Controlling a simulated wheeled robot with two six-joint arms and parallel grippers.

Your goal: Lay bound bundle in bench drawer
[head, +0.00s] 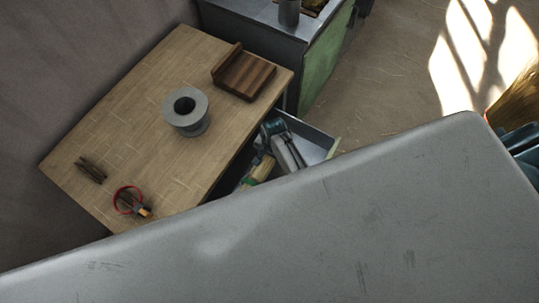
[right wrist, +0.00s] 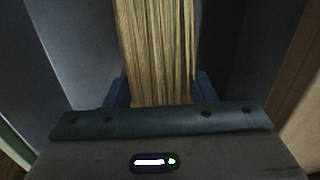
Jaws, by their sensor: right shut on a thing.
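The open drawer (head: 316,142) juts out from the right side of the wooden bench and has grey walls. No binding shows on the part in view. My left gripper is not in view.
A large grey surface hides the foreground and the drawer's near end.

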